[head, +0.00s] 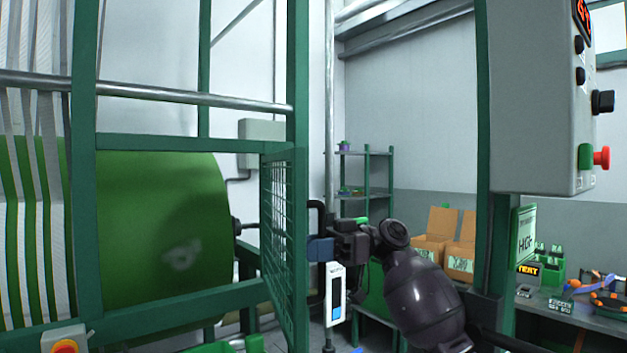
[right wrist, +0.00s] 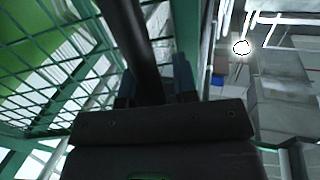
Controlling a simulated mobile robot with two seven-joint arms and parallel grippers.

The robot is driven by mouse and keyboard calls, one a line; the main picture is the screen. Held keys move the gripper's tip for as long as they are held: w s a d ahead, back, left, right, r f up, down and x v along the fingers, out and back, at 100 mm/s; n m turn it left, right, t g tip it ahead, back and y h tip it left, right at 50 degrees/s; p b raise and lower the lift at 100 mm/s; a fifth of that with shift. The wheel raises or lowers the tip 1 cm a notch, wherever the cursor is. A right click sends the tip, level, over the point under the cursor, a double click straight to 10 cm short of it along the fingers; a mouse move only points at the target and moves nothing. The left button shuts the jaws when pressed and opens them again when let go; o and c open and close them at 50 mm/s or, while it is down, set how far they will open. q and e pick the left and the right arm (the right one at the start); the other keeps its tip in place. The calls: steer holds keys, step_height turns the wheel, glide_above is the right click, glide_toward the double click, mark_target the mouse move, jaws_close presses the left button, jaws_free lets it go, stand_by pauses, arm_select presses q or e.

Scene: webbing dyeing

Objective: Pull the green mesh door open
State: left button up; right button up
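The green mesh door (head: 284,235) stands left of centre in the head view, seen at a steep angle below the green frame. Its mesh also fills the left of the right wrist view (right wrist: 60,85). A black bar handle (head: 318,212) is on its near right edge. My right gripper (head: 322,249) is at this handle. In the right wrist view the dark handle bar (right wrist: 140,50) runs between the blue fingers (right wrist: 155,88), which look shut on it; the exact contact is partly hidden. My left gripper is not in view.
A large green drum (head: 165,235) sits behind the frame at left. A grey control box (head: 540,110) with a red button hangs at upper right. A bench (head: 590,322) with tools is at lower right. Cardboard boxes (head: 437,225) and a green shelf (head: 367,180) stand behind.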

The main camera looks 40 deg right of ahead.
step_height(320, 180, up, 18)
steer(key=shift+s+r+p, duration=0.1)
steer(key=shift+r+p, duration=0.05)
steer(key=shift+p, duration=0.4)
steer(key=shift+r, duration=0.65)
